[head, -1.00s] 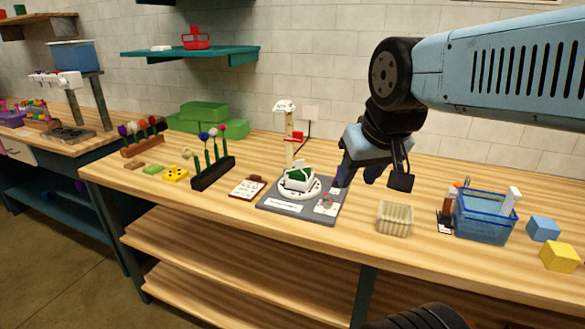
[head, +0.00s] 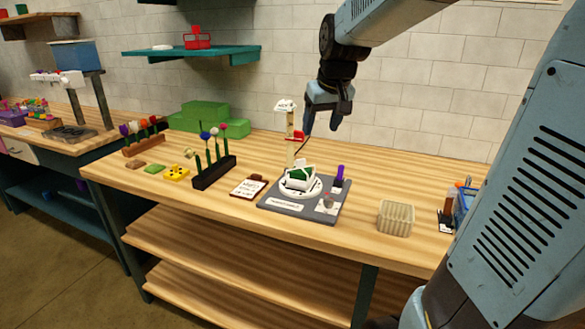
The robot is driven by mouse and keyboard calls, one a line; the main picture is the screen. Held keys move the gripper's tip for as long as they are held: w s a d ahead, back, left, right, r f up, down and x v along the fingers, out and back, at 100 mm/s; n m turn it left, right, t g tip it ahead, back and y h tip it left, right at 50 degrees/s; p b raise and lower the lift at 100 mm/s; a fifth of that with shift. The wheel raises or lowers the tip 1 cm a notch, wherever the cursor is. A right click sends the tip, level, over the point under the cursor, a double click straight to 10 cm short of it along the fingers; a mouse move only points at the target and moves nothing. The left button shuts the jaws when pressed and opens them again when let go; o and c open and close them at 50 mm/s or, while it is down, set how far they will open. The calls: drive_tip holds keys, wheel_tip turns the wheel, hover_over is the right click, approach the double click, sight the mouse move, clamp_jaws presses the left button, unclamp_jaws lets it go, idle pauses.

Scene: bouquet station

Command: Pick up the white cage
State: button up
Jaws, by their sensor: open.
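The white cage (head: 303,168) surrounds a green block (head: 299,175). It sits on a round white plate (head: 287,190) on a grey board (head: 285,207) near the middle of the workbench. My gripper (head: 323,124) points down, empty, above and a little right of the cage and apart from it. One finger shows clearly; the space between the fingers is partly hidden.
A post with a white sign (head: 287,105) and red part stands behind the cage, close to my gripper. A purple item (head: 339,174) stands at the board's right. A dark flower rack (head: 213,172) stands left, a cream ribbed basket (head: 396,218) right.

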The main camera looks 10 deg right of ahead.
drive_tip(key=w+d+f, duration=0.1)
drive_tip(key=w+f, duration=0.2)
drive_tip(key=w, duration=0.8)
hover_over(302, 168)
drive_tip(key=s, duration=0.2)
drive_tip(key=shift+n, duration=0.3)
drive_tip(key=f, duration=0.8)
drive_tip(key=shift+w+d+f, duration=0.1)
drive_tip(key=shift+w+d, duration=0.05)
drive_tip(key=shift+d, duration=0.2)
drive_tip(key=x, duration=0.4)
drive_tip(key=shift+s+a+f, duration=0.1)
drive_tip(key=shift+s+a, duration=0.15)
drive_tip(key=shift+a, duration=0.1)
drive_tip(key=shift+w+f, duration=0.25)
drive_tip(key=shift+f, duration=0.35)
drive_tip(key=c, duration=1.1)
drive_tip(key=shift+r, duration=0.1)
